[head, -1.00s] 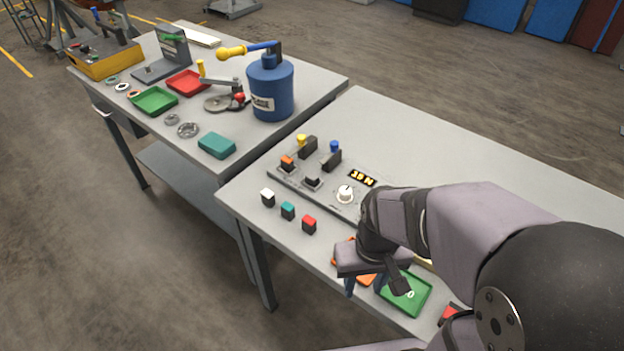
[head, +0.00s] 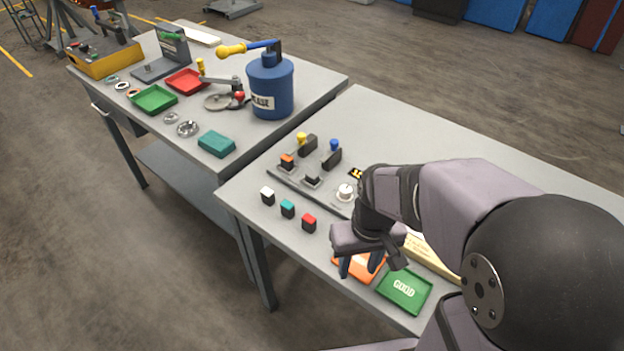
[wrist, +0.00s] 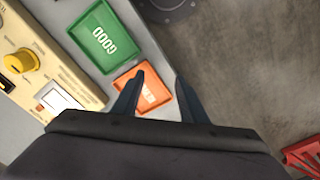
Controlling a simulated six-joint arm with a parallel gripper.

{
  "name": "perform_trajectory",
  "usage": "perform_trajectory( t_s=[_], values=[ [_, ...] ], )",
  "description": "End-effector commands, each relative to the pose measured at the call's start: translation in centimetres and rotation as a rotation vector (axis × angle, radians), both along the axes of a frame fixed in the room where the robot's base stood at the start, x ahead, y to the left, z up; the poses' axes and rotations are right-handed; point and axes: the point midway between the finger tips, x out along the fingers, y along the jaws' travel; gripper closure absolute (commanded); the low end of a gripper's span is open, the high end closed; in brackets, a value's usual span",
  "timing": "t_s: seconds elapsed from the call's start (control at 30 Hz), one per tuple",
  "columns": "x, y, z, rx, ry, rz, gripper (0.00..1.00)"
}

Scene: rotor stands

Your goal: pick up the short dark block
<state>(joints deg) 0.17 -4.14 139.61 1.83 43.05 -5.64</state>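Several small dark pieces are in the head view, and I cannot tell for certain which is the short dark block. A low dark block (head: 313,179) sits on the grey fixture's near side. Beside it is a dark piece with an orange top (head: 287,160). Two larger dark blocks (head: 308,146) (head: 332,160) stand behind them. My gripper (head: 360,268) is right of and nearer than these, above the orange tray (head: 345,265). In the wrist view my gripper (wrist: 160,78) is open, with nothing held between its fingers; no dark block shows there.
Small blocks with white (head: 267,193), teal (head: 288,207) and red (head: 309,219) tops stand along the near table edge. A green tray marked GOOD (head: 404,291) lies right of the orange one. The table's far part is clear.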

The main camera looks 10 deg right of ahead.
Motion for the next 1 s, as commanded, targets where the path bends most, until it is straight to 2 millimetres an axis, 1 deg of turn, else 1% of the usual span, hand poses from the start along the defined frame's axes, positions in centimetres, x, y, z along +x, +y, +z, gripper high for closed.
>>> perform_trajectory(
  t_s=[0.03,0.07,0.1,0.17,0.2,0.27,0.3,0.37,0.4,0.5,0.6,0.7,0.83,1.0],
  values=[
    [1.8,0.2,0.0,0.009,-0.012,0.026,0.61],
    [2.9,0.3,0.2,0.015,-0.021,0.046,0.61],
    [4.5,0.5,0.5,0.024,-0.036,0.078,0.61],
    [7.1,0.9,0.9,0.04,-0.058,0.13,0.61],
    [8.9,1.2,1.3,0.05,-0.074,0.168,0.61],
    [11.6,1.6,1.8,0.065,-0.101,0.228,0.61],
    [13.4,1.9,2.1,0.075,-0.119,0.269,0.61],
    [16.0,2.4,2.6,0.09,-0.149,0.33,0.61],
    [17.6,2.6,2.9,0.097,-0.17,0.372,0.61],
    [21.2,3.3,3.7,0.115,-0.22,0.471,0.61],
    [24.1,3.9,4.4,0.126,-0.265,0.554,0.61],
    [26.1,4.3,4.9,0.132,-0.301,0.619,0.61],
    [27.7,4.7,5.4,0.135,-0.333,0.676,0.61],
    [28.4,4.9,5.7,0.137,-0.347,0.703,0.61]
  ],
)
